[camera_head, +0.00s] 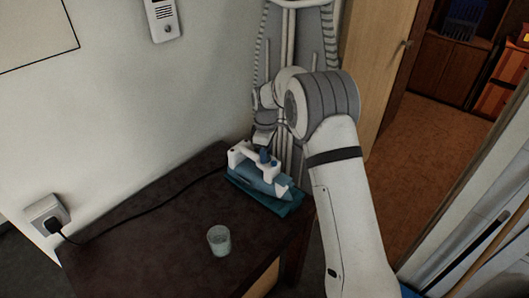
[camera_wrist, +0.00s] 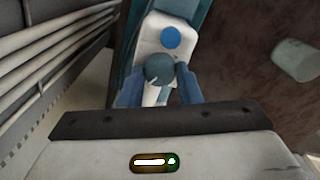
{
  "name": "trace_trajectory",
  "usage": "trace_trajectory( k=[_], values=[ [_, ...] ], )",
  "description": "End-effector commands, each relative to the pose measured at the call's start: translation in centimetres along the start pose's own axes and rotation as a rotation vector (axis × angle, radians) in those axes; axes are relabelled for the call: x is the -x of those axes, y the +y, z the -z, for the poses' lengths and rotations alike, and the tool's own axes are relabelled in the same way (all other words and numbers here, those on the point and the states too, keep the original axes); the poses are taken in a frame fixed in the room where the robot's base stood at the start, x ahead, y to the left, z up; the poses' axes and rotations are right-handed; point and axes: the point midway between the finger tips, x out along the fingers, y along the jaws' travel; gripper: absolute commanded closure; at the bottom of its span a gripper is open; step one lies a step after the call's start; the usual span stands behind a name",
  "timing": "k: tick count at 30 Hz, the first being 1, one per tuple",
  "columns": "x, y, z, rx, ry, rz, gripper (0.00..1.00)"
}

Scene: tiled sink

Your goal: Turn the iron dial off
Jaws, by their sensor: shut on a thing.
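The iron (camera_head: 265,183), teal and white, rests on the dark table near its back right edge. It also shows in the wrist view (camera_wrist: 150,35), seen from above. The iron's dial (camera_wrist: 159,68) is a round dark teal knob with a pale mark on its face. My gripper (camera_wrist: 159,78) has its two blue fingers on either side of the dial and is shut on it. In the head view my gripper (camera_head: 264,155) comes down onto the iron from above, and the dial is too small to make out there.
A clear glass (camera_head: 219,240) stands on the table (camera_head: 150,245) in front of the iron; it shows at the right of the wrist view (camera_wrist: 296,57). A black cord (camera_head: 140,212) runs to the wall socket (camera_head: 47,215). A ribbed white column stands behind the iron.

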Motion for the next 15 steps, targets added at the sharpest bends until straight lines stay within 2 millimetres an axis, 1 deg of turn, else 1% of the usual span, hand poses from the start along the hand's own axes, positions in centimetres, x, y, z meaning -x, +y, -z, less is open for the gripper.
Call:
trace_trajectory(
  k=[1, 9, 15],
  values=[
    [0.13, 0.07, 0.09, 0.001, 0.002, -0.003, 0.68],
    [0.07, 0.04, 0.04, 0.000, 0.001, -0.002, 0.47],
    [0.06, 0.03, 0.01, -0.001, 0.001, -0.001, 0.47]
  ],
)
